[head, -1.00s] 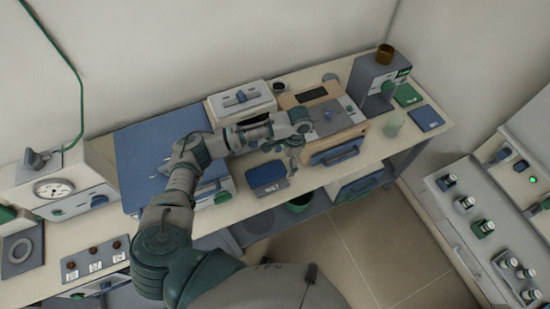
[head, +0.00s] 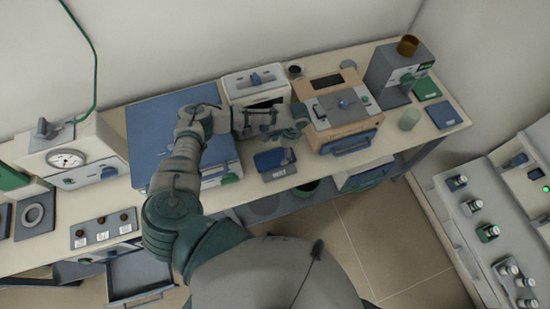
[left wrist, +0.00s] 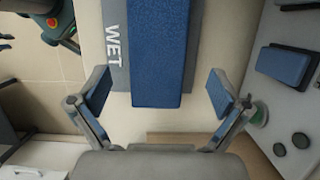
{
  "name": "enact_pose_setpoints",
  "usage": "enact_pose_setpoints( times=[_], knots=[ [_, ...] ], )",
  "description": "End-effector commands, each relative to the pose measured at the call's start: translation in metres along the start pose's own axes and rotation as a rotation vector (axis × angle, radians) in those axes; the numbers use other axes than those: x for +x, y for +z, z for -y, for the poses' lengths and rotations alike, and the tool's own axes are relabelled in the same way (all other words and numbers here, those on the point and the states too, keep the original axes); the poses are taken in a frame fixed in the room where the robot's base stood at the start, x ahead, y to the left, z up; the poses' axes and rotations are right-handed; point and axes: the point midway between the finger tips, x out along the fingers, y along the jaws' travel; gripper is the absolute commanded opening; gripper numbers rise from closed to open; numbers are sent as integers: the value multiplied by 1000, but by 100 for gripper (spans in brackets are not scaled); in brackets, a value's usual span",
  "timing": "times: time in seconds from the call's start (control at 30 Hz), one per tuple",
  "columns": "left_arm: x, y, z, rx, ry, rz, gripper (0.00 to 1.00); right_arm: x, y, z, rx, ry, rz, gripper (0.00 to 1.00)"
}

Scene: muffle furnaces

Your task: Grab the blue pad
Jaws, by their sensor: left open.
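The blue pad (head: 268,160) lies near the front edge of the bench, on a grey plate marked WET. In the left wrist view the blue pad (left wrist: 157,55) is a long block, and its near end reaches between the fingers. My left gripper (head: 278,147) is over the pad and partly covers it in the head view. In the left wrist view its two fingers (left wrist: 160,92) are open, one on each side of the pad, with gaps between. Whether the fingertips are level with the pad is unclear. My right gripper is not in view.
A tan furnace (head: 340,133) stands right of the pad and a large blue-topped unit (head: 150,125) left of it. A second blue pad (head: 443,115) and a green pad (head: 426,88) lie at the right end, near a pale cup (head: 409,119).

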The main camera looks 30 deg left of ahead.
Motion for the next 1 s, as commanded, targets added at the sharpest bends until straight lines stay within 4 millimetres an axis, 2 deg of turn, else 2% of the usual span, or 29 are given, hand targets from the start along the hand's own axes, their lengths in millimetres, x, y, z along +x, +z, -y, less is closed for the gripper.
enact_pose_setpoints(
  times=[0.23,0.53,0.73,1.0],
  knots=[
    [36,4,-2,-1,0,3,100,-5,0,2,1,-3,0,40],
    [42,4,-3,0,-2,2,100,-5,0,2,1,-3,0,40],
    [43,5,-2,-1,0,2,50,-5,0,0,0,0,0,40],
    [43,5,-2,-1,0,3,48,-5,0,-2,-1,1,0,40]
  ],
)
